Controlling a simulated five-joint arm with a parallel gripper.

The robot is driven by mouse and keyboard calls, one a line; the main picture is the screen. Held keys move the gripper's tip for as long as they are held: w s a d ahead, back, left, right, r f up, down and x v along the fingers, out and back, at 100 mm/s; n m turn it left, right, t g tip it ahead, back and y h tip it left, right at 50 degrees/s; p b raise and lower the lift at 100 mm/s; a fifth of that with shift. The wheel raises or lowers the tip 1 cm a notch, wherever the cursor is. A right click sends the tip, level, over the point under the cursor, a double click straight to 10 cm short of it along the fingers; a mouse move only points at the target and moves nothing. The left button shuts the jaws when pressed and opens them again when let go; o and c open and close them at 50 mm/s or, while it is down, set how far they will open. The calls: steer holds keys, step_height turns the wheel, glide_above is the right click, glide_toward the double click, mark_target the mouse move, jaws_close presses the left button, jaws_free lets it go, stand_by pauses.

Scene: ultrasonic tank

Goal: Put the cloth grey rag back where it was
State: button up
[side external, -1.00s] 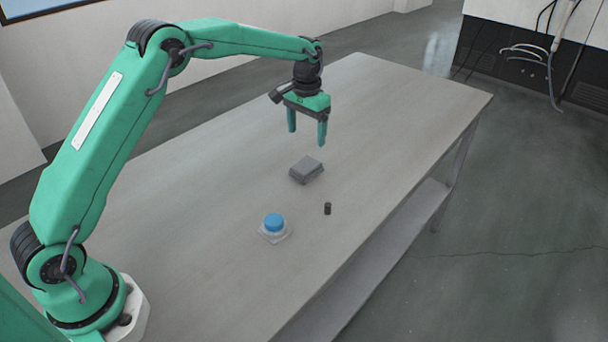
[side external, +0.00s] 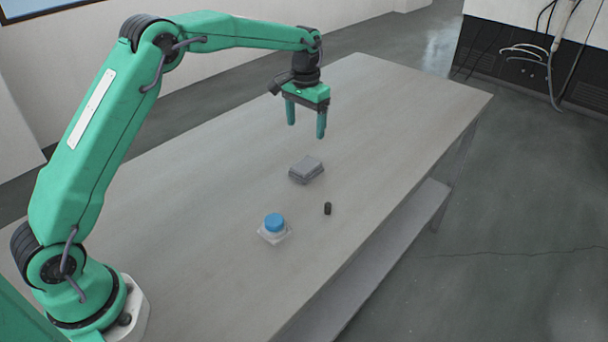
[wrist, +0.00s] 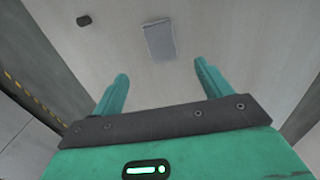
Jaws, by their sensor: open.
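The grey rag (side external: 306,169) is a small folded stack lying flat on the table, near the middle. In the wrist view the rag (wrist: 159,40) shows as a grey rectangle beyond the fingertips, between their lines. My gripper (side external: 306,128) hangs above the table, pointing down, behind the rag in the side view and apart from it. Its two green fingers are spread with nothing between them. The fingers also show in the wrist view (wrist: 160,72).
A blue-topped button on a pale base (side external: 274,227) and a small dark cylinder (side external: 327,208) stand nearer the camera than the rag. The table (side external: 400,110) is bare towards its far right end. Its right edge drops to a lower shelf (side external: 400,235).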

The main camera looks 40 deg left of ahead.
steer(key=s+r+t, duration=0.3)
steer(key=s+r, duration=1.1)
steer(key=s, duration=0.3)
steer(key=s+f+t, duration=0.2)
steer(key=s+f, duration=0.1)
steer(key=s, duration=1.6)
steer(key=shift+d+t, duration=0.2)
steer(key=shift+t, duration=0.1)
steer(key=shift+f, duration=0.1)
